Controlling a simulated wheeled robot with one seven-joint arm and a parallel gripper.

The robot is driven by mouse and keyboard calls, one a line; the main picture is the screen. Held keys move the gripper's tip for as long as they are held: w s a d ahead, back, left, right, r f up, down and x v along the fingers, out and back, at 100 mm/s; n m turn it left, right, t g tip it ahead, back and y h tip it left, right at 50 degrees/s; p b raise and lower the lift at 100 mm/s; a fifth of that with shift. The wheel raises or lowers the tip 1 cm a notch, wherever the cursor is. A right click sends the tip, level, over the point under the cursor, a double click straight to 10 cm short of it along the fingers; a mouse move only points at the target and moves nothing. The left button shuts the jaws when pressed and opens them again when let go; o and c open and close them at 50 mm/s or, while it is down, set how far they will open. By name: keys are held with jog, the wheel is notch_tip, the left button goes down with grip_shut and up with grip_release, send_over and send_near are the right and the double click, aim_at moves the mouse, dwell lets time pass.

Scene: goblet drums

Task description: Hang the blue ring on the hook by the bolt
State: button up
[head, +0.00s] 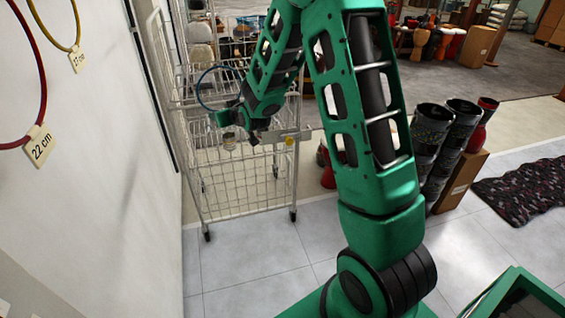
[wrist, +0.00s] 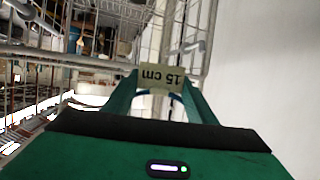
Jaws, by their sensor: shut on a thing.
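The blue ring (head: 197,88) is a thin hoop in front of the wire cart, at its upper left in the head view. My gripper (head: 222,117) is shut on it at the ring's lower part. In the wrist view a tag reading "15 cm" (wrist: 160,78) sits between the fingertips, and a short piece of the blue ring (wrist: 177,98) shows below it. A pale rail (head: 284,137) with a yellow round piece (head: 289,142) is on the cart's front. I cannot make out which small parts there are the hook and the bolt.
The wire cart (head: 245,185) stands on casters beside the white wall at left. A red ring (head: 42,95) and a yellow ring (head: 77,25) with tags hang on that wall. Drums (head: 430,130) stand at right near a dark rug (head: 530,190). Tiled floor before the cart is clear.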

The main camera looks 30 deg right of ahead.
jog(key=s+d+f+n+y, duration=0.1)
jog(key=s+d+f, duration=0.25)
jog(key=f, duration=0.45)
jog(key=s+d+f, duration=0.2)
jog(key=d+f, duration=0.2)
jog(key=f, duration=0.3)
jog(key=s+d+f+m+h, duration=0.1)
jog(key=s+d+f, duration=0.45)
jog(key=d, duration=0.35)
jog(key=w+d+f, duration=0.2)
jog(key=w, duration=0.7)
jog(key=shift+d, duration=0.25)
dwell(0.4)
jog(key=o, duration=1.2)
jog(key=shift+f, duration=0.1)
